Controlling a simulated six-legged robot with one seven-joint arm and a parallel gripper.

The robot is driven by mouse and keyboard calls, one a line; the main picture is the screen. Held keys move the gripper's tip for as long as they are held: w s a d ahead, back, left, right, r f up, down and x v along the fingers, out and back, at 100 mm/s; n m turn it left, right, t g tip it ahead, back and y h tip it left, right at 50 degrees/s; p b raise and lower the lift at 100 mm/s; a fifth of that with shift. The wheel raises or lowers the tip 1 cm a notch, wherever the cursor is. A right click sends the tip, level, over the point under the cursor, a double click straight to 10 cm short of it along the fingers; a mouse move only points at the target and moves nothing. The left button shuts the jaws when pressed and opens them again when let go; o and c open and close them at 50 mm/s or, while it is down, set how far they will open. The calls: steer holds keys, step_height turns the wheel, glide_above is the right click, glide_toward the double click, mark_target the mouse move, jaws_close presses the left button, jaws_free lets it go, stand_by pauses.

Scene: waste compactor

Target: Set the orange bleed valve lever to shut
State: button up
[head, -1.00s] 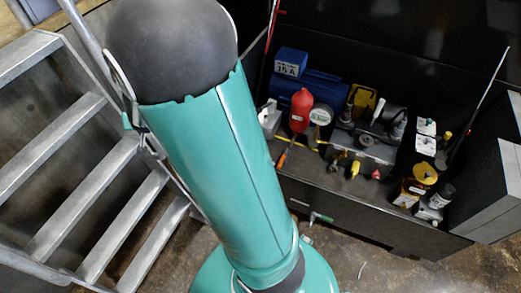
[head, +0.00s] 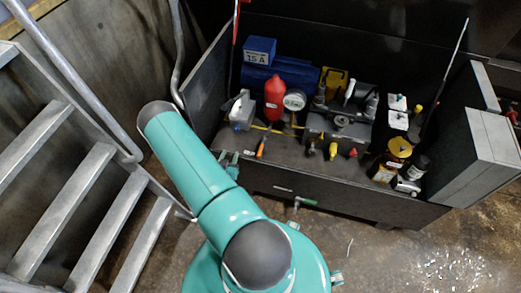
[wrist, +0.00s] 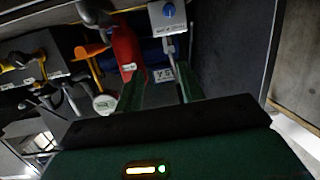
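The orange lever (head: 261,148) stands at the front left of the dark equipment bench, in front of the red bottle (head: 273,98). It slants up to the right. In the head view my gripper (head: 229,162) is a small green shape at the bench's front edge, left of the lever and apart from it. In the wrist view my gripper (wrist: 160,74) has two green fingers spread with a gap and nothing between them. An orange-yellow bent part (wrist: 92,58) shows left of the red bottle there; I cannot tell if it is the lever.
Metal stairs (head: 80,190) stand left.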

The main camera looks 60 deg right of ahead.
mark_target(262, 145)
steer(key=s+a+f+n+h, duration=0.15)
steer(key=s+f, duration=0.35)
steer(key=s, duration=0.6)
steer(key=shift+h, duration=0.45)
steer(key=x, duration=1.3)
steer(key=shift+s+d+r, duration=0.1)
steer(key=shift+s+d, duration=0.15)
steer(key=shift+d, duration=0.1)
jaws_close()
